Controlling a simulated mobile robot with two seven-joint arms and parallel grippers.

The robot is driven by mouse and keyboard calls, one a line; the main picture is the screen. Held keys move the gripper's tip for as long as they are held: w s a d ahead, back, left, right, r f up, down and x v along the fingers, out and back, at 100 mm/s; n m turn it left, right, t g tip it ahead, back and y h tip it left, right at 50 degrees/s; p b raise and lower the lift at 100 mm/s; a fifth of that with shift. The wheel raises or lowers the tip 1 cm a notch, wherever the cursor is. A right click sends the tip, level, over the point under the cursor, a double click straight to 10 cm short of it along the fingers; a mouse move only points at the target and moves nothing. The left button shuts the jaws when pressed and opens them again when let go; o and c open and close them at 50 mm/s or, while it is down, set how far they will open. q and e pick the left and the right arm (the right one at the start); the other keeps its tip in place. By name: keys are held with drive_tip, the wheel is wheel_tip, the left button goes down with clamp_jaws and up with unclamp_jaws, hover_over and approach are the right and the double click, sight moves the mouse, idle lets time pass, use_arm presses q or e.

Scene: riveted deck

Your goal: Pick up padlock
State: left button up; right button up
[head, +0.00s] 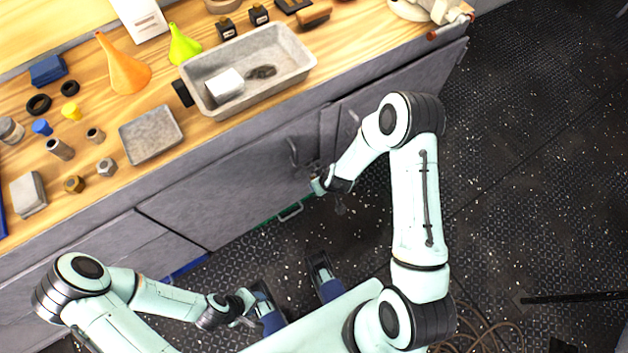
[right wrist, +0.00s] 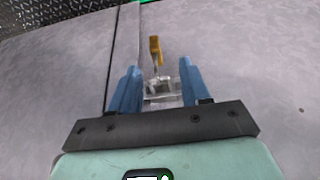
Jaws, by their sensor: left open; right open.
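The padlock (right wrist: 155,48) shows in the right wrist view as a small yellow body with a grey shackle. It hangs at a metal hasp (right wrist: 160,92) on the grey cabinet front. My right gripper (right wrist: 155,85) is open. Its blue fingers stand on either side of the hasp, with the padlock's yellow body just beyond the fingertips. In the head view my right gripper (head: 318,184) is at the cabinet front, and the padlock cannot be made out there. My left gripper (head: 256,308) is open and low above the floor, far from the padlock.
The wooden workbench (head: 212,130) above the cabinet holds a grey tray (head: 290,78), an orange funnel (head: 124,73), a green funnel (head: 183,46) and several small parts. A cabinet handle (head: 293,152) is left of my right gripper. The dark floor (head: 535,150) at right is mostly clear.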

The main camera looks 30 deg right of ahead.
sight(314, 178)
drive_tip(key=b+x, duration=0.1)
drive_tip(key=x, duration=0.7)
drive_tip(key=shift+d+f+b, duration=0.15)
drive_tip(key=shift+d+b, duration=0.2)
drive_tip(key=shift+d, duration=0.15)
clamp_jaws()
